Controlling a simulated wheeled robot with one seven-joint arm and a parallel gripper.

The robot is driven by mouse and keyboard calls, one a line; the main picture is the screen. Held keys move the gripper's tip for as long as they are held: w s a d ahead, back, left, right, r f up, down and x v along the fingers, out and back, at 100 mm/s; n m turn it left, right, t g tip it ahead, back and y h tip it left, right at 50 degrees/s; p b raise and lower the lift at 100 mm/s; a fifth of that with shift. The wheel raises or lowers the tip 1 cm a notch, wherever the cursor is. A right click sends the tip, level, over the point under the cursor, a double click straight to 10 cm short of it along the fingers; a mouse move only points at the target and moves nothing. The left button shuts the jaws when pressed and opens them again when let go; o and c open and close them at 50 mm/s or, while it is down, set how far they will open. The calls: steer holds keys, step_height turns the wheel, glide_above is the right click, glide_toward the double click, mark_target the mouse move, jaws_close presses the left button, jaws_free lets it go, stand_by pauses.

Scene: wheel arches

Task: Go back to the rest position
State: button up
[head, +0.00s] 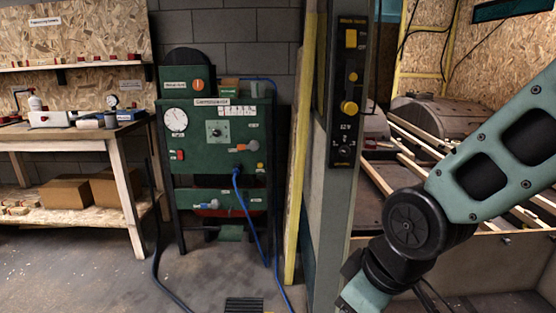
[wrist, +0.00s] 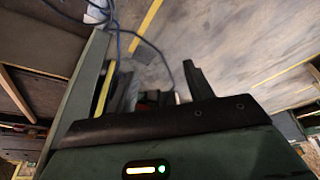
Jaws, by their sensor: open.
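My gripper (wrist: 150,85) shows at the lower middle of the wrist view, with its dark fingers spread apart over the grey floor. No object is visibly clamped between them. Small dark and red shapes show in the gap, too blurred to name. In the head view my green and black arm comes in from the right and bends down to the bottom edge, where the fingers are out of frame. The arm hangs in front of the wooden-sided bay, close to the grey post with the control panel (head: 348,90).
A green machine cabinet (head: 215,140) with a gauge and a blue hose stands at the centre back. A wooden workbench (head: 70,135) is at left. Hoses cross the floor (head: 110,275), which is otherwise open at front left.

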steer(key=s+d+r+m+g+h, duration=0.1)
steer(key=s+d+r+g+h, duration=0.15)
steer(key=s, duration=0.85)
step_height(320, 180, up, 14)
steer(key=p, duration=1.4)
steer(key=shift+d+m+p, duration=0.25)
steer(key=shift+m+p, duration=0.05)
steer(key=shift+p, duration=0.05)
steer(key=shift+r+y, duration=0.1)
steer(key=shift+y, duration=0.15)
